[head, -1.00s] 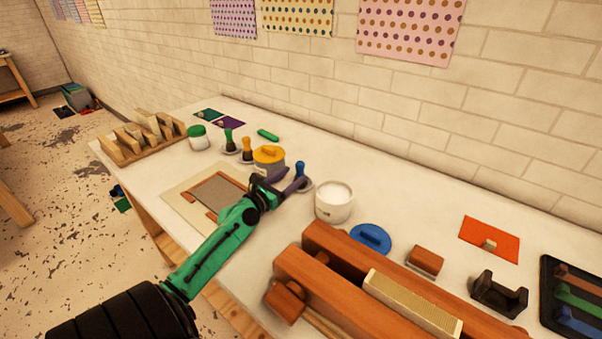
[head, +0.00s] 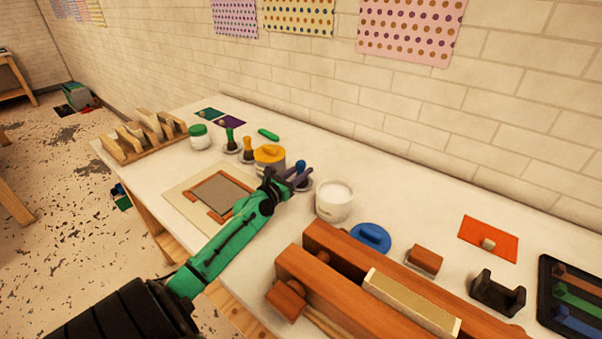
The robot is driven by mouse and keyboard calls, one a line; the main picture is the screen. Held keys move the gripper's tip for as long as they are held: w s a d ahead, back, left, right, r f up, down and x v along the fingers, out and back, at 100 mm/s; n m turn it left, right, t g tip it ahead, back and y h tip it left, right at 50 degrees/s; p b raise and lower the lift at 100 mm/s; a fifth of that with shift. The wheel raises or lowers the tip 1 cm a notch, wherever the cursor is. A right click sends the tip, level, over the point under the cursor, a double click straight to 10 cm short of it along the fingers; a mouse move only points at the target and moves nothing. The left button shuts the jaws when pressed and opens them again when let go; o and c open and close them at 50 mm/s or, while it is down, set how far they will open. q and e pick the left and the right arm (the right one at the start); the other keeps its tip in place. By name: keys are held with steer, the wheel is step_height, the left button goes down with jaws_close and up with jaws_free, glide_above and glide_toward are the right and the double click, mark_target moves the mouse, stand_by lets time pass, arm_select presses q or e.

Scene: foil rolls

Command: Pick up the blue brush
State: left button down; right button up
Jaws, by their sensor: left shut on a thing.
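The blue brush (head: 300,165) stands upright on the table, with its rounded blue top showing between the fingers of my left gripper (head: 297,175). The left gripper is shut on the brush. Its fingers and wrist hide most of the brush's lower part, and a small grey dish (head: 305,186) shows beneath it. I cannot tell whether the brush is clear of the dish. My right gripper is not in view.
A framed screen (head: 218,194) lies nearer. Wooden beams (head: 360,285) fill the front right.

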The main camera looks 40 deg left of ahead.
arm_select(q)
step_height(320, 180, up, 9)
steer(key=p, duration=0.5)
steer(key=shift+f, duration=0.1)
step_height(320, 180, up, 11)
stand_by(1.5)
